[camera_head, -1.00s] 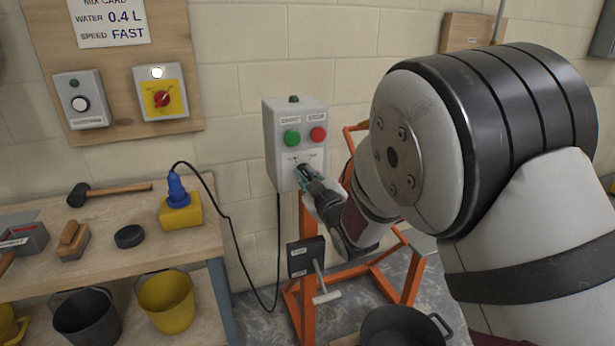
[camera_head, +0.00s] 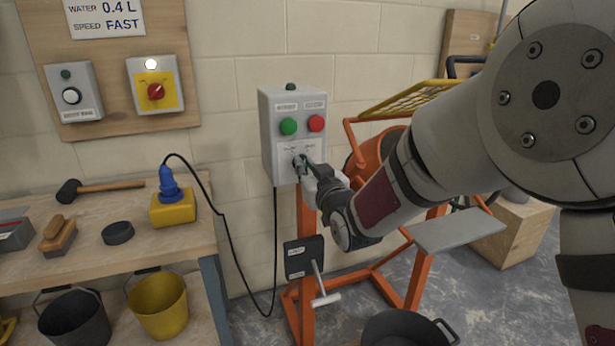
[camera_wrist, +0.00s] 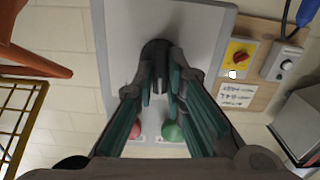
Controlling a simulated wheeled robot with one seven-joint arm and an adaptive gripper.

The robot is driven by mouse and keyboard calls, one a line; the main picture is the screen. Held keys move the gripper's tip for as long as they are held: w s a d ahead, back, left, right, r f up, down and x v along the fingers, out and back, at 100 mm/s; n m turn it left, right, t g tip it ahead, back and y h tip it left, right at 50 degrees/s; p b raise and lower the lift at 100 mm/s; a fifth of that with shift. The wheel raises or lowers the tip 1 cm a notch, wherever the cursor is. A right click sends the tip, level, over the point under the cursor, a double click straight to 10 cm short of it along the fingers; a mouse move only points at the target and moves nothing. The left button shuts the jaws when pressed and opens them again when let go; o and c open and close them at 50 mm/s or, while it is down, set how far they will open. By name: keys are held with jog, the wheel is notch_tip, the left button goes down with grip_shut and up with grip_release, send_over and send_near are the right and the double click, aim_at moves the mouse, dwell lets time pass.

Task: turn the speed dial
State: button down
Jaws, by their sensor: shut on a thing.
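The grey control box (camera_head: 268,130) stands on the orange mixer frame. It has a green button (camera_head: 288,126) and a red button (camera_head: 317,123), with the speed dial below them. My gripper (camera_head: 302,165) is at the dial, with its fingers closed around it. In the wrist view the dark round dial (camera_wrist: 155,47) shows between the fingertips of my gripper (camera_wrist: 160,80). The fingers hide much of the dial, and I cannot read its setting. The card (camera_head: 105,18) on the wall board reads "WATER 0.4 L" and "SPEED FAST".
A black lever box (camera_head: 304,258) with a pale handle sits below the control box. A black cable hangs left of it from the blue plug (camera_head: 168,183) on a yellow block. The workbench (camera_head: 85,262) is at left. A black tub (camera_head: 395,328) stands on the floor.

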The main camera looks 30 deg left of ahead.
jog(key=m+b, duration=0.4)
jog(key=shift+w+d+f+m, duration=0.1)
jog(key=shift+w+f+m, duration=0.1)
jog(key=shift+m, duration=0.1)
jog(key=shift+m+b, duration=1.25)
jog(key=shift+m, duration=0.35)
jog(key=c, duration=1.6)
grip_release()
jog(key=shift+c, duration=0.2)
jog(key=shift+r, duration=0.1)
jog(key=v, duration=1.2)
jog(key=shift+s, duration=0.1)
